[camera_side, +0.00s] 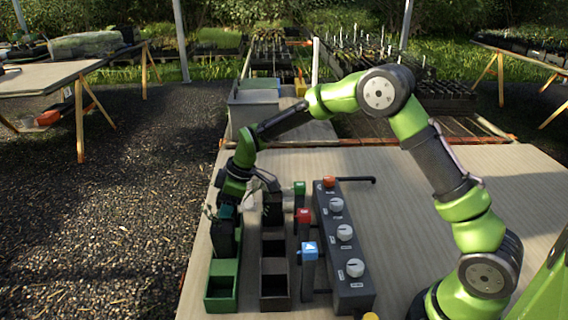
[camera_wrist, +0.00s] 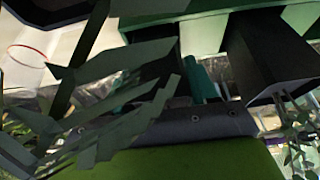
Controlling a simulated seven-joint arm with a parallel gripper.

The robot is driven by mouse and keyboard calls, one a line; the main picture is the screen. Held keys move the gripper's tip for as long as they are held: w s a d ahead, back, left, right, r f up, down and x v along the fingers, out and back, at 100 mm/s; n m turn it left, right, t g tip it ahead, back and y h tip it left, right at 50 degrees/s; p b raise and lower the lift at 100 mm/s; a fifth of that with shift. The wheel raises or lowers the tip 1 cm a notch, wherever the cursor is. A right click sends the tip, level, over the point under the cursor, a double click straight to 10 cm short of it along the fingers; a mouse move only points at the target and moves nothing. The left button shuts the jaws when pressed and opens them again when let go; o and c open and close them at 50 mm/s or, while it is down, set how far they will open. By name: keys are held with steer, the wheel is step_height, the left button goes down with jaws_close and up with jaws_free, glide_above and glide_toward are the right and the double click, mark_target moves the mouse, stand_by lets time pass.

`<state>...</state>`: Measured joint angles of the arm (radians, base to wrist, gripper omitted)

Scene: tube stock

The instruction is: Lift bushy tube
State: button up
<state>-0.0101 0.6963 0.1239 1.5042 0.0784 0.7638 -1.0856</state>
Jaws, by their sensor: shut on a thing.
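My gripper (camera_side: 226,212) reaches down over the far end of the green tray (camera_side: 221,287) in the side view. It is shut on the bushy tube, a dark tube with leaves (camera_side: 209,213) sticking out at its left. In the wrist view long grey-green leaves (camera_wrist: 105,108) fill the left side, and my dark fingers (camera_wrist: 203,75) stand on either side of a teal piece. The tube's lower end is hidden by the tray or the fingers, so I cannot tell whether it is clear of the tray floor.
A black tray (camera_side: 274,283) stands just right of the green one, with dark shapes at its far end. Posts with green (camera_side: 299,187), red (camera_side: 303,215) and blue (camera_side: 310,250) tops and a dark knob box (camera_side: 342,245) follow. Grey bins (camera_side: 254,105) stand behind.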

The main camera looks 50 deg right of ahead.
steer(key=shift+r, duration=0.1)
steer(key=shift+c, duration=0.5)
